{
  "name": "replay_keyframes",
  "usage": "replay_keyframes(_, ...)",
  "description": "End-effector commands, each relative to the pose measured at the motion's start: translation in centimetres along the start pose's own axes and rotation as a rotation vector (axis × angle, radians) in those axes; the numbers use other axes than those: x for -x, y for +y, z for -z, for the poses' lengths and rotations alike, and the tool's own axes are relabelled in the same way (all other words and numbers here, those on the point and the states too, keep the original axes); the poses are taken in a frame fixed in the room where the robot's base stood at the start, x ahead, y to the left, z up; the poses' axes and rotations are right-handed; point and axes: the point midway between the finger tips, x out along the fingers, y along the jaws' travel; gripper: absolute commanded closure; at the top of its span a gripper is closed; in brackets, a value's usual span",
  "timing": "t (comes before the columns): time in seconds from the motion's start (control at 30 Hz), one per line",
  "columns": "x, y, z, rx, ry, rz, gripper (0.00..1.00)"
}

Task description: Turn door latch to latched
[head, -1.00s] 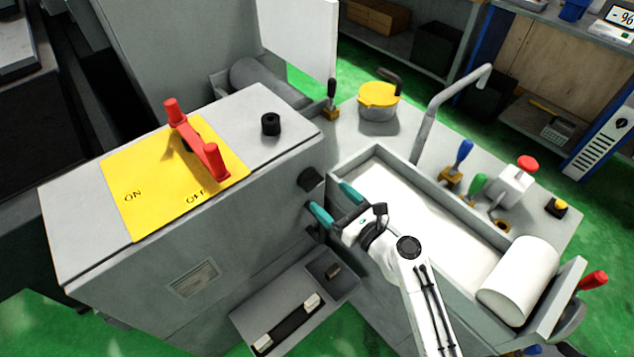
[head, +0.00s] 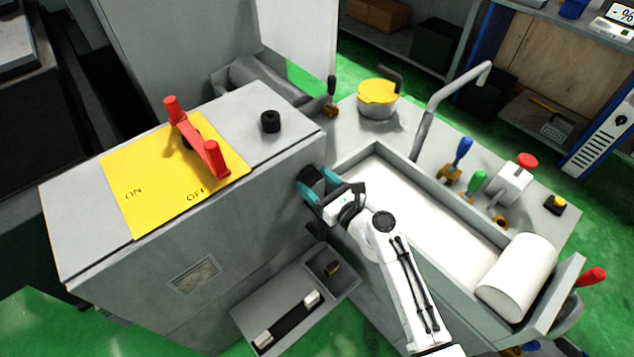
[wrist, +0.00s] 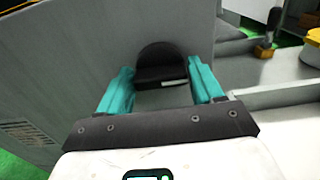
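The door latch looks to be the black round knob (head: 313,175) on the grey cabinet's right side face. It also shows in the wrist view as a dark knob (wrist: 162,62) with a ridge across it and a small pale mark. My gripper (head: 314,182) is at this knob, with one teal finger on either side. In the wrist view my gripper (wrist: 160,80) is open, its fingers wide apart, with the knob between and just beyond the fingertips. I cannot tell whether either finger touches it.
The grey cabinet (head: 250,230) carries a red ON/OFF handle (head: 198,140) and a black knob (head: 270,122) on top. A walled white tray (head: 425,205) lies right of my gripper. A small grey tray (head: 345,290) sits below it. A yellow-lidded pot (head: 378,95) stands behind.

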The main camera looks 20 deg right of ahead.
Motion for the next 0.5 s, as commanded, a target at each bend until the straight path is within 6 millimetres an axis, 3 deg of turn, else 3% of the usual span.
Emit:
replay_keyframes(0.33,-0.01,0.00,-0.03,0.000,0.000,0.000,0.68)
replay_keyframes(0.5,-0.04,0.01,-0.04,0.007,-0.001,-0.001,0.69)
